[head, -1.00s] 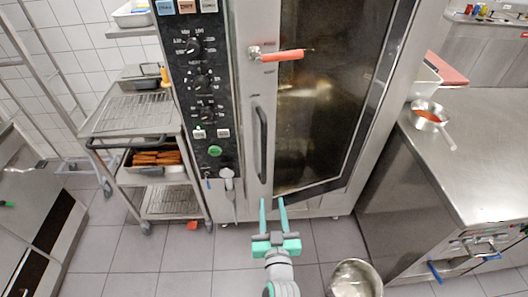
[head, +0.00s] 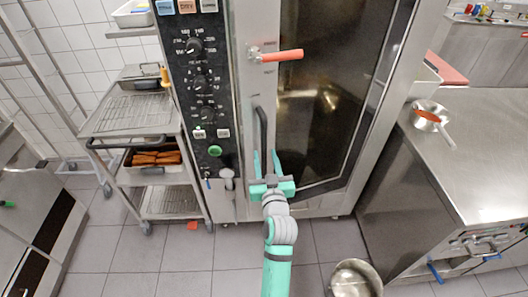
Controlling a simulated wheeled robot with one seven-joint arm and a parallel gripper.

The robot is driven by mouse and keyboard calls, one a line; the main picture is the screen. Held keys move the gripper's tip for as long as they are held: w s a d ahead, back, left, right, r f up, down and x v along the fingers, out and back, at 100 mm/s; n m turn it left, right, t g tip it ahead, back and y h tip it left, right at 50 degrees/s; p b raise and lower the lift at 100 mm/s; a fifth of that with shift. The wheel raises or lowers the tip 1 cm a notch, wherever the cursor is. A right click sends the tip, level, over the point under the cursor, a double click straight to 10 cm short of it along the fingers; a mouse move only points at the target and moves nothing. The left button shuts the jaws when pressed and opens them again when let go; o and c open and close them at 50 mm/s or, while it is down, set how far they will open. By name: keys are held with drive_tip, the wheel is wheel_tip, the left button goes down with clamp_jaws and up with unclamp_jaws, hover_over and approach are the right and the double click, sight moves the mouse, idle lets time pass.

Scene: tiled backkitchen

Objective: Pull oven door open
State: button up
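The tall steel oven has a dark glass door (head: 325,90), which looks closed. A black vertical bar handle (head: 262,125) is on the door's left frame, and an orange-red lever (head: 285,55) sticks out higher up. My gripper (head: 266,156) is at the lower part of the black handle, with its two teal fingers pointing up and spread apart. The handle's lower end appears between or behind the fingers and is partly hidden by them. I cannot tell whether they touch it.
A steel rack cart (head: 130,112) with a tray of orange food (head: 155,158) stands left of the oven. A steel counter (head: 475,140) with a pan (head: 425,112) is at the right. A metal bowl (head: 355,280) is low at the front right.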

sight(264, 154)
drive_tip(key=shift+w+a, duration=0.15)
drive_tip(key=shift+w, duration=0.65)
drive_tip(key=shift+w+a, duration=0.15)
drive_tip(key=shift+w, duration=0.6)
clamp_jaws()
drive_tip(key=shift+f, duration=0.15)
